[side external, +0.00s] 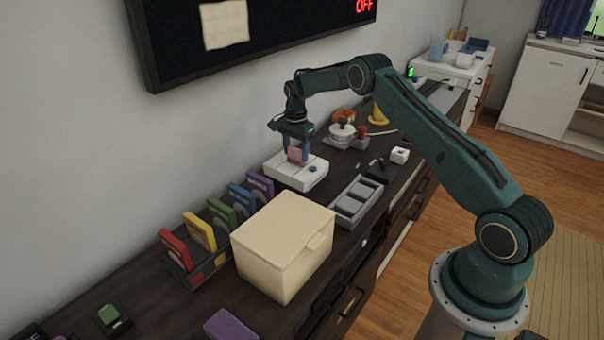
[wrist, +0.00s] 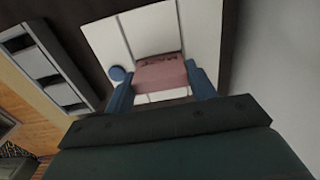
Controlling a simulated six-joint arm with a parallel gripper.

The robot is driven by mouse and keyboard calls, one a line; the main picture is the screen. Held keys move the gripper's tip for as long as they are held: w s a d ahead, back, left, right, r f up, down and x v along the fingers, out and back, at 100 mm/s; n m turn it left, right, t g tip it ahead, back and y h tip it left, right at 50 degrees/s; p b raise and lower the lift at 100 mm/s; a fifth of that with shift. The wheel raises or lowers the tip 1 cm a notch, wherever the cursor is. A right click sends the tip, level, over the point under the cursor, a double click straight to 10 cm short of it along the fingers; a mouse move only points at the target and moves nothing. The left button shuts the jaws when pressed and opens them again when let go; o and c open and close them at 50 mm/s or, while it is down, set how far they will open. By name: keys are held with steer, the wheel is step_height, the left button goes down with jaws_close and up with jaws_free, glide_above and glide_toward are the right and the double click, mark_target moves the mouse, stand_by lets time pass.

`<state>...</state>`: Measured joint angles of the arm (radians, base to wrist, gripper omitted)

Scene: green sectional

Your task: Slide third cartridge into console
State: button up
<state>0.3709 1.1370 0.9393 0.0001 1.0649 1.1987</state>
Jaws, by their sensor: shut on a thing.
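A pink cartridge (side external: 296,155) is upright at the top of the white console (side external: 283,174). My gripper (side external: 299,150) is shut on it, with a blue finger on each side. In the wrist view the pink cartridge (wrist: 160,75) sits between the two blue fingers (wrist: 160,88), over the white console (wrist: 112,42) and its blue round button (wrist: 117,74). I cannot tell how deep the cartridge's lower edge is in the slot. The row of cartridges (side external: 220,225) in a dark rack holds red, yellow, green, blue and purple ones.
A cream lidded box (side external: 282,245) stands in front of the rack. A small white cube (side external: 399,155) is at the right. A purple item (side external: 230,326) lies at the front.

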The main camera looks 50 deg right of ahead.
steer(key=shift+f, duration=0.15)
steer(key=o, duration=1)
steer(key=shift+o, duration=0.2)
step_height(320, 180, up, 14)
stand_by(0.4)
steer(key=shift+a, duration=0.1)
